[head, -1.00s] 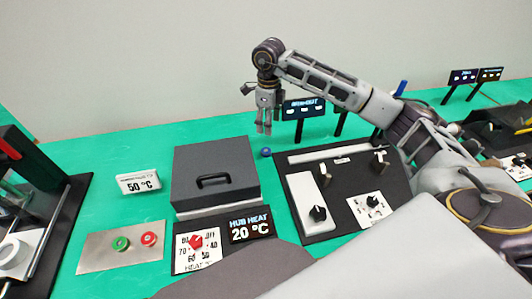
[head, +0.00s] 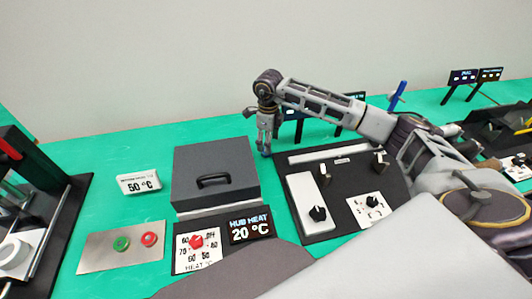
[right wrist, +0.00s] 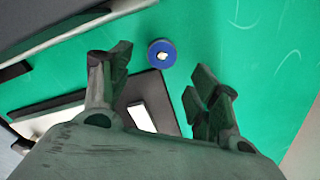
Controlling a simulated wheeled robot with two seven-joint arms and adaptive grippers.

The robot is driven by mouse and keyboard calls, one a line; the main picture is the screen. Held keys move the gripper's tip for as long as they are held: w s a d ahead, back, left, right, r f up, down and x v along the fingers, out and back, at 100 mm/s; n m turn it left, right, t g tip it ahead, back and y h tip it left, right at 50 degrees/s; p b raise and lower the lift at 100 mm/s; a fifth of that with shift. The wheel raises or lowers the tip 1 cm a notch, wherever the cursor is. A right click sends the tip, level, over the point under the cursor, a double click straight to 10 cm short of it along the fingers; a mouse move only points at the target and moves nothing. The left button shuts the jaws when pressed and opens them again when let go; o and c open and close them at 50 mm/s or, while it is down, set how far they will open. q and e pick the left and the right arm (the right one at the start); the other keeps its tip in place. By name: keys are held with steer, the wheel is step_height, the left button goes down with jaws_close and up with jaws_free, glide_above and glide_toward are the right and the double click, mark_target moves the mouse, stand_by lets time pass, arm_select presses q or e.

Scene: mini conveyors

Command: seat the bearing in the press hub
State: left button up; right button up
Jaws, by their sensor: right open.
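A blue ring with a pale centre, which looks like the bearing, lies on the green table in the right wrist view (right wrist: 153,46). In the head view it is hidden behind my right gripper (head: 265,148). That gripper points down just above the table, and its fingers are open. In the right wrist view the ring lies just ahead of the gap between my right fingertips (right wrist: 163,72), not between them. A white round part (head: 14,254) on the dark press frame (head: 62,225) at the left edge may be the hub. My left gripper is out of view.
A grey lidded box (head: 215,180) stands left of my right gripper. A HUB HEAT display (head: 250,228) reads 20 °C; a sign (head: 141,184) reads 50 °C. A black control panel (head: 335,185) is close at right. Green and red buttons (head: 122,244) sit front left.

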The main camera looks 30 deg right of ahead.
stand_by(0.3)
steer(key=shift+f, duration=0.55)
step_height(320, 180, down, 3)
steer(key=shift+w+a+r, duration=0.1)
steer(key=shift+w, duration=0.05)
steer(key=shift+f+p, duration=0.3)
steer(key=shift+f, duration=0.35)
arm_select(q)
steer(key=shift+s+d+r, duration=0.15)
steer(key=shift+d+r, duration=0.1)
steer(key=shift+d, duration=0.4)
arm_select(e)
steer(key=c, duration=1.2)
steer(key=shift+r, duration=0.15)
